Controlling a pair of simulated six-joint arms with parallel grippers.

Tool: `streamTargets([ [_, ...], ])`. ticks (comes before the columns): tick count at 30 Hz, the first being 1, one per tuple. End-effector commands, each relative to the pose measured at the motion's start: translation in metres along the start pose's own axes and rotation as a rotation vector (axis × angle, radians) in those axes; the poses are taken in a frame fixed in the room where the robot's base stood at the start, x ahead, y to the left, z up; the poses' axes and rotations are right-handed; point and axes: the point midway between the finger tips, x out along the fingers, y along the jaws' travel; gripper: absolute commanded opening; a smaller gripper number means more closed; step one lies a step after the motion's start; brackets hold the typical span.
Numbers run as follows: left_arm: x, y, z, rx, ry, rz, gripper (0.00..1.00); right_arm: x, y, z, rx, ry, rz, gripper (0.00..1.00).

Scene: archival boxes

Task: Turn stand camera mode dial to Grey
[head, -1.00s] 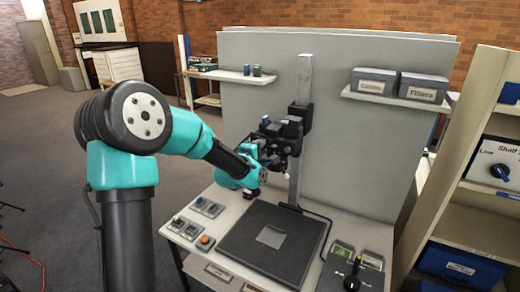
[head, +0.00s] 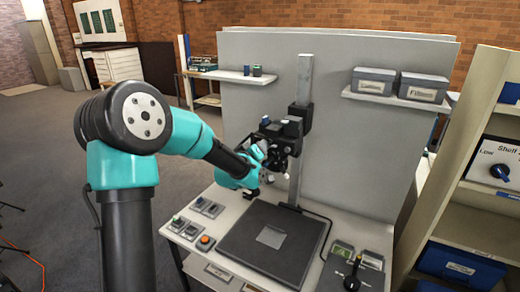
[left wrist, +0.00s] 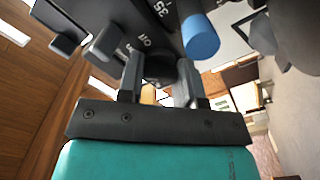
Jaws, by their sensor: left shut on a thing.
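The stand camera (head: 282,136) is a dark body on a grey upright column above the copy desk. My left gripper (head: 266,152) reaches its left side in the head view. In the left wrist view, the two fingers of my left gripper (left wrist: 160,80) are shut on a dark round dial (left wrist: 160,67) on the camera's face. White lettering, including "35" and "off", shows near the dial. A blue knob (left wrist: 200,37) sticks out beside it. I cannot read the dial's pointer or a Grey mark; the fingers cover part of the dial. My right gripper is not in view.
Below the camera lies a black copy board (head: 250,250) with a grey card (head: 271,237). Small buttons (head: 205,242) sit to its left and a lever panel (head: 352,275) to its right. A grey partition (head: 370,150) stands behind, and shelving (head: 470,240) at right.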

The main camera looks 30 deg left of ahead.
Motion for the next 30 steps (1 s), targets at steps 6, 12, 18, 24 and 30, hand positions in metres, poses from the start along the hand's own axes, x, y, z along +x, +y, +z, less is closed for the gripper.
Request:
streamTargets([
  [6, -0.0002, -0.0002, 0.0004, 0.072, -0.001, -0.001, 0.09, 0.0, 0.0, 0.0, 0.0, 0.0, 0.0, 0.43],
  [12, -0.0002, -0.0002, 0.0005, 0.092, -0.001, -0.001, 0.09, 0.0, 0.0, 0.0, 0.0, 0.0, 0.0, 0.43],
  [18, -0.0002, -0.0002, 0.0004, 0.092, -0.001, -0.001, 0.09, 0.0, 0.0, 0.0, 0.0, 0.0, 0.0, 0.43],
  [24, -0.0002, -0.0002, 0.0004, 0.091, -0.001, 0.0, 0.44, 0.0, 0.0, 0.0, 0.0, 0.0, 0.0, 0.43],
  [30, -0.0001, -0.0001, 0.0002, 0.091, 0.0, 0.0, 0.58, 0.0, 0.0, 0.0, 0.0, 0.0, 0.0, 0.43],
])
